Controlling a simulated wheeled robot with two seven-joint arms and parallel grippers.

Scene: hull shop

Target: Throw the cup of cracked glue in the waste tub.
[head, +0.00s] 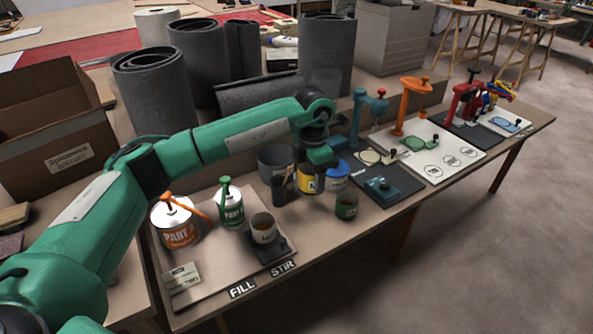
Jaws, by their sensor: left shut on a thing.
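My left gripper (314,166) is near the middle of the bench, pointing down. It is shut on a yellow-labelled cup (307,181), which is partly hidden by the gripper. Whether its glue is cracked cannot be seen. A grey tub (275,158), possibly the waste tub, stands just left of the held cup, behind a dark pot of sticks (280,190). A green-banded cup (346,207) stands on the bench to the right. Another cup with a pale label (263,231) sits on a black device at the front left. My right gripper is out of view.
A blue-lidded container (337,176) stands close right of the held cup. A PART A can (178,226) and a green-topped bottle (231,205) stand at the left. Dark rolls (155,90) stand behind my arm. A teal device (381,187) lies on a dark mat at the right.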

